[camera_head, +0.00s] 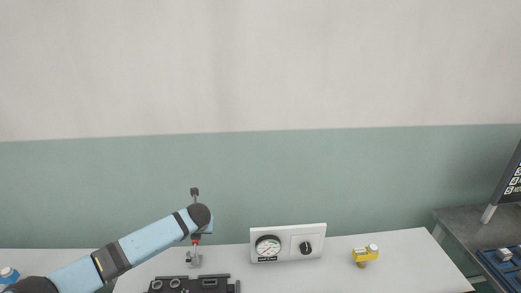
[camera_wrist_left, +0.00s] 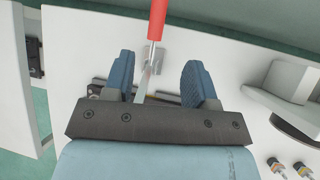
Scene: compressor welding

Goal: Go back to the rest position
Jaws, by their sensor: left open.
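My left arm reaches in from the left in the head view, its end above the white table (camera_head: 395,262). My left gripper (camera_wrist_left: 160,75) is open in the left wrist view, its two blue fingers apart. A red-handled tool with a thin metal shaft (camera_wrist_left: 157,20) shows beyond and between the fingers; I cannot tell whether it touches them. In the head view, a bit of red (camera_head: 196,238) shows just below my wrist, above a small grey stand (camera_head: 194,258). My right gripper is not in view.
A white gauge panel (camera_head: 288,230) stands at the middle of the table. A black fixture (camera_head: 215,284) is at the front, a yellow part (camera_head: 362,254) to the right. A blue-capped bottle (camera_head: 8,273) is far left. A grey side table (camera_head: 460,222) holds blue racks (camera_head: 497,267).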

